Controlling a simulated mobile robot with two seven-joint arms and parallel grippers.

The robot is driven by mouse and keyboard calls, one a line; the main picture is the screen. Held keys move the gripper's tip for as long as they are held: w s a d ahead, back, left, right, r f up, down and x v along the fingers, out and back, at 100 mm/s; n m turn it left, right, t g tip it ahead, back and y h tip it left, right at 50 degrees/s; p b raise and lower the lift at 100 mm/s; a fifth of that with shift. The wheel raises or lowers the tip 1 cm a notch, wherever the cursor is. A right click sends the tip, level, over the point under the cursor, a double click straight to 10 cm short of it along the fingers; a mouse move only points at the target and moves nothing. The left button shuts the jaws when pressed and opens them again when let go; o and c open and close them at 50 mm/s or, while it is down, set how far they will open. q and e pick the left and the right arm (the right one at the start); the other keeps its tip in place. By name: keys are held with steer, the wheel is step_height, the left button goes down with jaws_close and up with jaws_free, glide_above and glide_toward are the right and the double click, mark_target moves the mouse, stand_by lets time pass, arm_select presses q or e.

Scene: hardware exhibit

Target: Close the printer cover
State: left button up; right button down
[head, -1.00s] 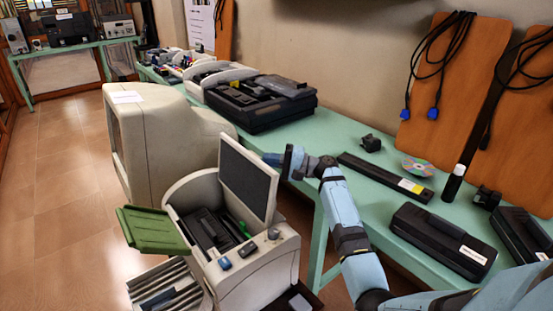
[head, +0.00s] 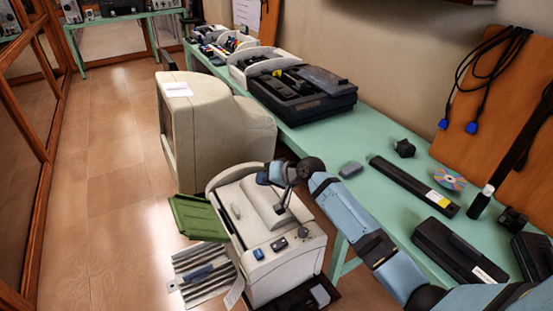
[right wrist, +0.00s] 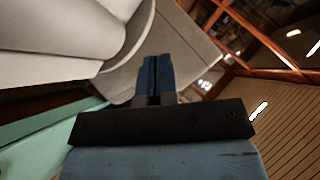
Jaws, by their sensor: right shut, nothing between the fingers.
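The beige printer (head: 285,270) stands at the lower middle of the head view, with buttons on its front edge. Its cover (head: 236,208) lies down over the top, pale side up, and the inside is hidden. I cannot tell whether it is fully seated. My right gripper (head: 263,178) is at the back edge of the printer's top; contact with the cover is unclear. In the right wrist view its blue fingers (right wrist: 154,75) are together and empty. My left gripper is not in view.
A green tray (head: 197,216) sticks out at the printer's left. A big beige monitor (head: 205,135) stands behind it. The green table (head: 318,135) along the wall holds a black machine (head: 305,95), a disc (head: 449,179) and black devices. The floor at left is clear.

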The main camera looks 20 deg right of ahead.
mark_target(240, 223)
steer(key=a+f+h+p, duration=0.1)
steer(key=a+f, duration=0.1)
steer(key=a+f+n+h+p, duration=0.1)
steer(key=a+f+p, duration=0.1)
steer(key=a+f, duration=0.1)
steer(key=a+f+n+h+p, duration=0.1)
steer(key=a+f+p, duration=0.1)
steer(key=a, duration=0.1)
steer(key=shift+s+f+h, duration=0.3)
steer(key=shift+f+h, duration=0.1)
steer(key=shift+a+f, duration=0.3)
steer(key=shift+f, duration=0.65)
steer(key=shift+s, duration=0.1)
steer(key=shift+a+f, duration=0.1)
steer(key=shift+f, duration=0.1)
